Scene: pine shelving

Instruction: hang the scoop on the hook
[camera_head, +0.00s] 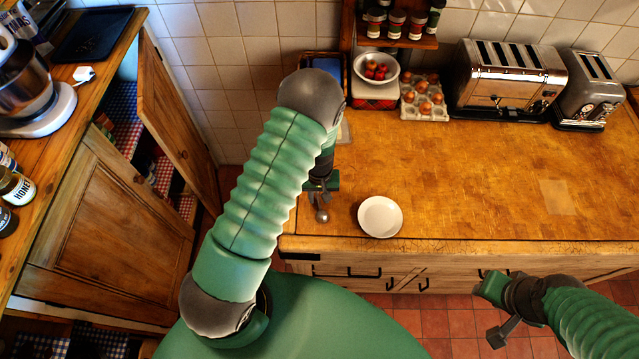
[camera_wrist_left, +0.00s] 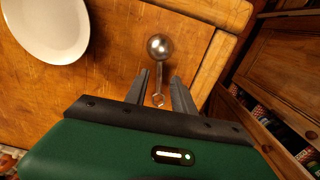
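The scoop, a shiny round metal bowl (camera_wrist_left: 160,46) on a thin handle with a ring at its end, lies at the counter's left front corner. It also shows in the head view (camera_head: 322,216). My left gripper (camera_wrist_left: 160,76) is open over it, with the thin handle between the two fingers and a gap on each side. In the head view, my left gripper (camera_head: 319,198) is partly hidden by my arm. My right gripper (camera_head: 496,312) is in front of the counter, away from the scoop; its opening is unclear. I cannot make out the hook.
A white plate (camera_head: 380,217) lies right of the scoop on the wooden counter (camera_head: 470,180). A fruit bowl (camera_head: 376,68), egg tray (camera_head: 424,98), toasters (camera_head: 508,80) and a jar shelf (camera_head: 397,40) stand at the back. A cabinet door (camera_head: 172,120) hangs open at left.

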